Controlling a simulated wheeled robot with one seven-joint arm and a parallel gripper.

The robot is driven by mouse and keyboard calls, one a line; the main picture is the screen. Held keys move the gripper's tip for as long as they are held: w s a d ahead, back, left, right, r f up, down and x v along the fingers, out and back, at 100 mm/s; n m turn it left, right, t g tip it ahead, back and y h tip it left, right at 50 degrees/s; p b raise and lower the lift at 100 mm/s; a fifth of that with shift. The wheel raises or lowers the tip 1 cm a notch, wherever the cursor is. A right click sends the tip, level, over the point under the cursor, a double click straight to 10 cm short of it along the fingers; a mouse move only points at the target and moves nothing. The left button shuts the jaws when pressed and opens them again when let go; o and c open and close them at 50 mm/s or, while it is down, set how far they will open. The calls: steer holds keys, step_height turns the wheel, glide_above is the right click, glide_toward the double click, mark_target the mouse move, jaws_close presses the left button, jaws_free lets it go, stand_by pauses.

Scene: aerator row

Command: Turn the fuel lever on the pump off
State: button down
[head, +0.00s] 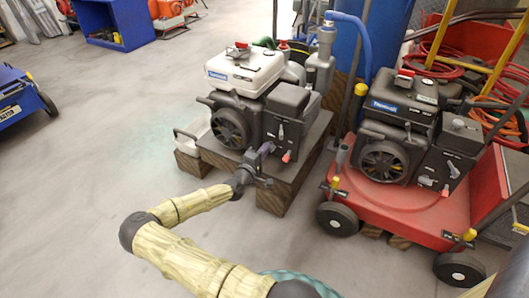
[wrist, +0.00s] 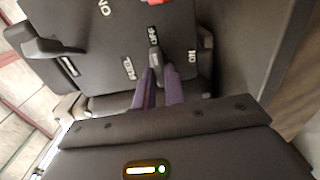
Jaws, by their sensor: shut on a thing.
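The pump (head: 243,70) has a white tank and a dark engine. It stands on a wooden-sided platform. My gripper (head: 264,150) is at the lower front of its dark control box (head: 288,115). In the wrist view, the purple fingers of my gripper (wrist: 160,86) are shut on a small grey lever (wrist: 153,60) on the black panel (wrist: 108,45). The lever's visible end lies just below the OFF label (wrist: 153,33). An ON label (wrist: 193,56) is to its right. The fingers hide the lever's lower part. A red part (head: 286,157) shows beside my gripper in the head view.
A second engine (head: 400,125) stands on a red wheeled cart (head: 400,205) at right. A blue barrel (head: 368,45) is behind. Another black lever (wrist: 55,48) is at upper left in the wrist view.

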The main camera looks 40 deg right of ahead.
steer(key=c, duration=1.5)
jaws_free()
steer(key=shift+o, duration=0.2)
steer(key=p+v, duration=0.2)
steer(key=v, duration=1.5)
steer(key=shift+a, duration=0.2)
steer(key=shift+s+f+p, duration=0.1)
steer(key=shift+s+p, duration=0.1)
steer(key=shift+p, duration=0.15)
